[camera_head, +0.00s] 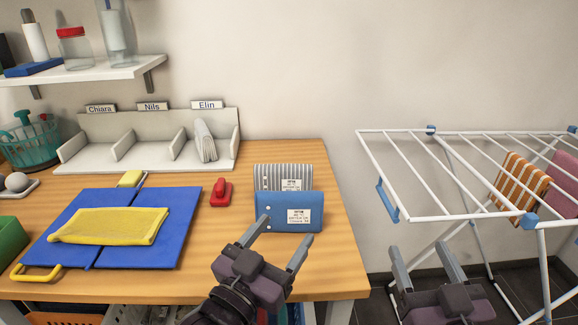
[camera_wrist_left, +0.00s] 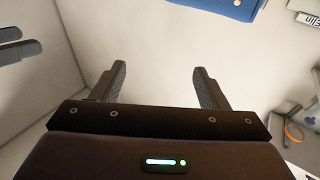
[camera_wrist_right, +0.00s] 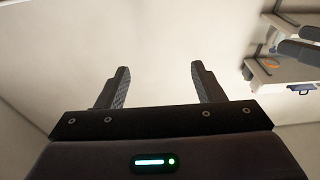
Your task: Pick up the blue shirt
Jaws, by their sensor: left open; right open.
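The blue shirt (camera_head: 269,217) is a folded blue bundle with a white printed label, near the right end of the wooden table, in front of a grey striped folded piece. A blue piece, likely the shirt, shows at the top edge of the left wrist view (camera_wrist_left: 232,8). My left gripper (camera_head: 283,238) is open and empty, its fingers just on the near side of the shirt in the head view; I cannot tell the gap. My right gripper (camera_head: 417,247) is open and empty, right of the table, in front of the drying rack.
The grey striped folded piece (camera_head: 268,176) is right behind the shirt. A red object (camera_head: 221,194) is to its left. A blue folding board (camera_head: 180,232) with a yellow cloth (camera_head: 112,226) lies further left. The drying rack (camera_head: 405,205) stands right of the table (camera_head: 331,262).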

